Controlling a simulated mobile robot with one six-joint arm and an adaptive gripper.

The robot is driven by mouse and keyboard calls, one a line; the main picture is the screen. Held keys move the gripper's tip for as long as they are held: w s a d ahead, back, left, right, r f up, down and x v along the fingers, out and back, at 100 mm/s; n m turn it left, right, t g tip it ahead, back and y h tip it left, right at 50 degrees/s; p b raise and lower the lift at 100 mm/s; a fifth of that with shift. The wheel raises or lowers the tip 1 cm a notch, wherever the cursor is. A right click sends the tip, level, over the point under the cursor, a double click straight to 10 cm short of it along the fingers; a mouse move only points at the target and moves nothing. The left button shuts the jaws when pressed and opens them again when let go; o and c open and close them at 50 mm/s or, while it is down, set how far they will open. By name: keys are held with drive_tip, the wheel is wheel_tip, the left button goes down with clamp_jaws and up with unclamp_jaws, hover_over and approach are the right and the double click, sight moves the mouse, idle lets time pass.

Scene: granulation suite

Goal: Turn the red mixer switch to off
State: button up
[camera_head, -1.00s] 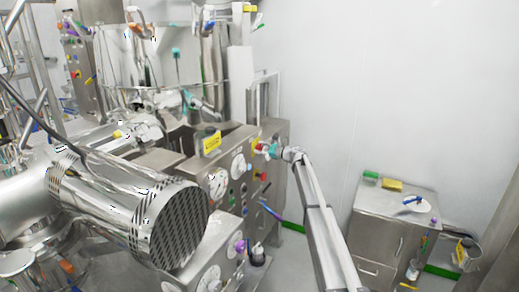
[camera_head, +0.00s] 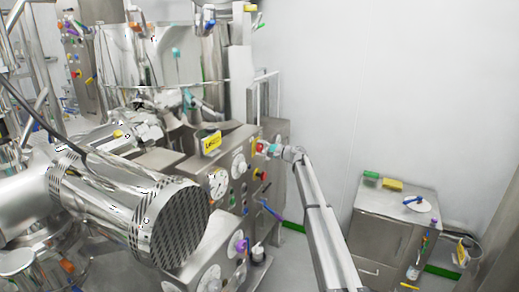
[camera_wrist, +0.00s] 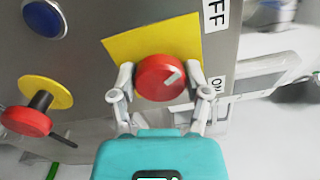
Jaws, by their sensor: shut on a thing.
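The red mixer switch (camera_wrist: 161,77) is a round red knob with a pale pointer line, on a yellow plate (camera_wrist: 125,45) of the steel panel. Its pointer line aims up and to the right in the wrist view. An OFF label (camera_wrist: 214,14) is at the upper right and an ON label (camera_wrist: 217,88) at the lower right of the plate. My gripper (camera_wrist: 158,84) is shut on the red knob, one finger on each side. In the head view my gripper (camera_head: 271,149) reaches the panel's right side; the switch (camera_head: 261,145) is partly hidden there.
Another red knob (camera_wrist: 27,121) on a yellow disc and a blue button (camera_wrist: 45,18) are left of the switch in the wrist view. A steel cabinet (camera_head: 390,230) stands right of my arm. A large steel motor (camera_head: 130,210) fills the left foreground.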

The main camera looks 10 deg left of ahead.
drive_tip(key=shift+w+n, duration=0.1)
drive_tip(key=shift+n, duration=1.1)
drive_tip(key=o, duration=1.1)
drive_tip(key=shift+o, duration=0.2)
drive_tip(key=shift+f, duration=0.1)
drive_tip(key=v, duration=1.2)
